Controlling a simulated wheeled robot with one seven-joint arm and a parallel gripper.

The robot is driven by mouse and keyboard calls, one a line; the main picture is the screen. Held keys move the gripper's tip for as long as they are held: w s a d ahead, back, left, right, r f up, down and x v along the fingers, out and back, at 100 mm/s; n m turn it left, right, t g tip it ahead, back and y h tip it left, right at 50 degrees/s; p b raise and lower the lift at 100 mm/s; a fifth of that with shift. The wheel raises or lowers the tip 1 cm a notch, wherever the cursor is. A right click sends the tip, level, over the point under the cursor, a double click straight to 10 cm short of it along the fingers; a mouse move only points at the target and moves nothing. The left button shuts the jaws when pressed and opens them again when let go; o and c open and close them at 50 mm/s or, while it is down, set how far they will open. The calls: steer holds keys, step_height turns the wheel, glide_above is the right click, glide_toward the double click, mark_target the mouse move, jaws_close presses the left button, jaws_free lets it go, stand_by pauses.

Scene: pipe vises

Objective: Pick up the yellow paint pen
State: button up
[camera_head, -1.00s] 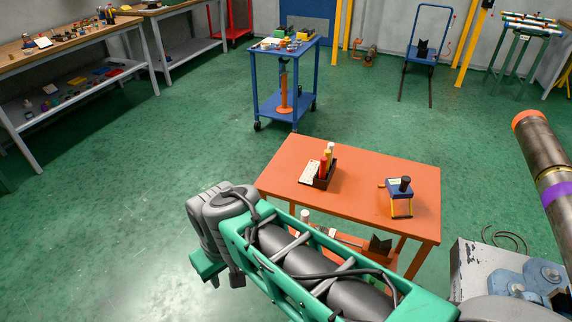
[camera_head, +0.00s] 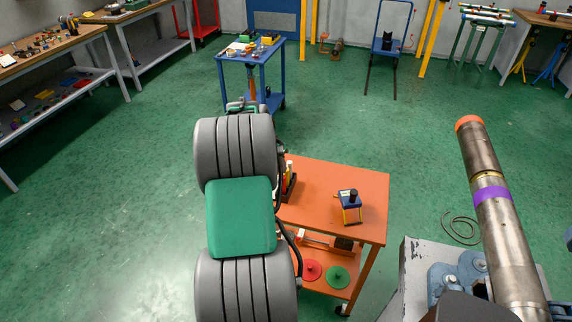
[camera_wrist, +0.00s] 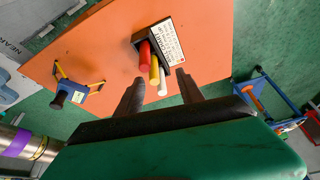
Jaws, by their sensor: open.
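The yellow paint pen (camera_wrist: 154,70) stands between a red pen (camera_wrist: 145,54) and a white pen (camera_wrist: 162,84) in a dark holder (camera_wrist: 143,37) with a white printed label. In the wrist view my gripper (camera_wrist: 160,75) is open, its dark fingers spread on either side of the pens' near ends. The fingers appear apart from the pens; their distance to the yellow pen is hard to tell. In the head view my arm covers most of the holder and hides my fingers.
The holder stands on an orange table (camera_head: 345,180). A small blue and yellow tool (camera_head: 350,200) sits farther right on it. A large pipe (camera_head: 493,210) lies right of the table. A blue cart (camera_head: 231,72) stands behind. Open green floor is left.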

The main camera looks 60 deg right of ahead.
mark_target(287, 172)
steer(key=shift+m, duration=0.4)
steer(key=d+f, duration=0.1)
steer(key=f, duration=0.1)
steer(key=s+d+f+p, duration=0.1)
steer(key=d+f, duration=0.1)
steer(key=f, duration=0.1)
steer(key=s+d+f+p, duration=0.1)
steer(key=d+f, duration=0.1)
steer(key=shift+f, duration=0.2)
steer(key=shift+c, duration=0.4)
jaws_close()
